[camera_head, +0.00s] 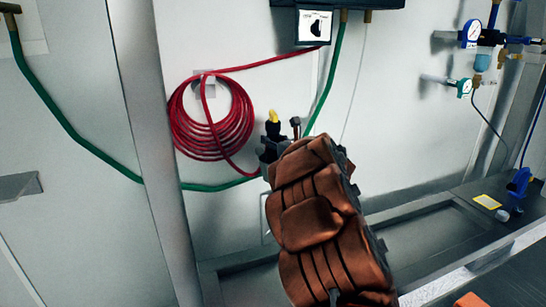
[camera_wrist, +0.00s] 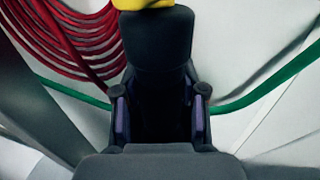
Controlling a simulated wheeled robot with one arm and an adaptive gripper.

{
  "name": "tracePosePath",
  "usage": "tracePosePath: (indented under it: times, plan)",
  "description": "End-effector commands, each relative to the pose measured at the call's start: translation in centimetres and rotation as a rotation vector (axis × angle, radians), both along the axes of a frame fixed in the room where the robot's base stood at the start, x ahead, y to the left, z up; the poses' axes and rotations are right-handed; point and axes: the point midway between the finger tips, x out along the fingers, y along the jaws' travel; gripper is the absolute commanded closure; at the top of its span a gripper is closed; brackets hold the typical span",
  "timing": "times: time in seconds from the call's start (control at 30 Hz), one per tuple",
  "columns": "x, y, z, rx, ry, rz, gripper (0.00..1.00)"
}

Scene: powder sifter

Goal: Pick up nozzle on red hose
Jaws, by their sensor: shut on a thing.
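The red hose (camera_head: 178,128) hangs in a coil on the white wall. Its loose end runs down from the coil to the nozzle. The nozzle (camera_head: 272,128) is black with a yellow tip and stands roughly upright at the end of my gripper (camera_head: 272,152). In the wrist view the black nozzle body (camera_wrist: 158,50) rises between the two fingers of my gripper (camera_wrist: 158,105), with its yellow part at the top edge. The gripper is shut on it. My brown-covered arm hides the area below the gripper in the head view.
A green hose (camera_head: 75,130) runs along the wall behind the gripper and up to a dark box (camera_head: 370,4). Gauges and valves (camera_head: 482,35) sit at upper right. A dark ledge (camera_head: 425,240) lies at lower right. A grey post (camera_head: 155,130) stands left of the coil.

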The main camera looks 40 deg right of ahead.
Motion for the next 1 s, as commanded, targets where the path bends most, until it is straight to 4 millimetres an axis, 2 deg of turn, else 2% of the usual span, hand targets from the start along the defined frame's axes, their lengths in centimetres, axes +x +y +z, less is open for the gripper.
tracePosePath:
  times: [0.03, 0.27, 0.77, 0.87, 1.0]
  plan:
    - [0.0, 0.0, 0.0, 0.000, 0.000, 0.000, 0.76]
    - [0.0, 0.0, 0.0, 0.000, 0.000, 0.000, 1.00]
    - [0.0, 0.0, 0.1, 0.000, -0.001, -0.001, 1.00]
    - [0.0, 0.0, 0.5, -0.001, -0.002, 0.000, 1.00]
    - [0.0, 0.0, 2.0, -0.004, -0.004, 0.000, 1.00]
